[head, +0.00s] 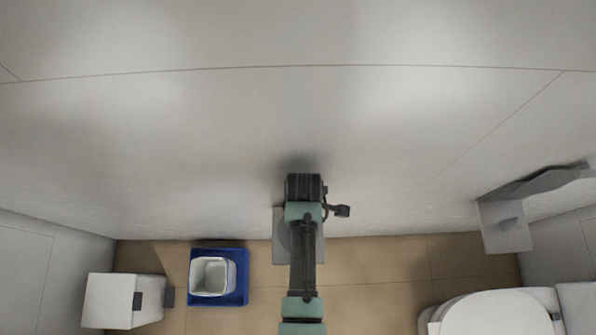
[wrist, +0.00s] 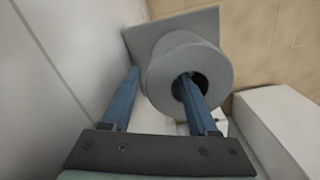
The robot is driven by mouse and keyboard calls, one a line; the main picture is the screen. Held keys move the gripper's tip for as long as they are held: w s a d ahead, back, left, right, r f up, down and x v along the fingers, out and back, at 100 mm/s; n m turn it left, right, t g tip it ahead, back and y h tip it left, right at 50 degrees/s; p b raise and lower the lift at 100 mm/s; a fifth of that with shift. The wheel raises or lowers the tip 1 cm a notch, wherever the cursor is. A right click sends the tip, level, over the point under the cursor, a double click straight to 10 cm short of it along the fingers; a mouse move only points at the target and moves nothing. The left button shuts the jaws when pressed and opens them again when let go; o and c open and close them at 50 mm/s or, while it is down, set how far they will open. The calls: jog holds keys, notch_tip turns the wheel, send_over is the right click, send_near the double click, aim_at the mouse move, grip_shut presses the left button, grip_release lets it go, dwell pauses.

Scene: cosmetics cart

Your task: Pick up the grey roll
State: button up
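The grey roll (wrist: 192,62) is a thick hollow cylinder in front of a square grey plate (wrist: 165,32) by the wall. My gripper (wrist: 160,75) has its two blue fingers apart. The left finger is outside the roll's left side, with a narrow gap showing. The right finger overlaps the roll's dark central hole; its tip appears to be in the opening, but the depth is hard to judge. In the head view, my arm covers much of the plate (head: 312,250) and hides the fingertips.
The pale wall is close on the left in the wrist view. A white box (wrist: 280,125) stands at the lower right there. In the head view, a white bin (head: 212,277) sits in a blue tray (head: 243,290) left of my arm. A toilet (head: 495,315) is at the lower right.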

grip_shut()
jog(key=shift+r, duration=0.1)
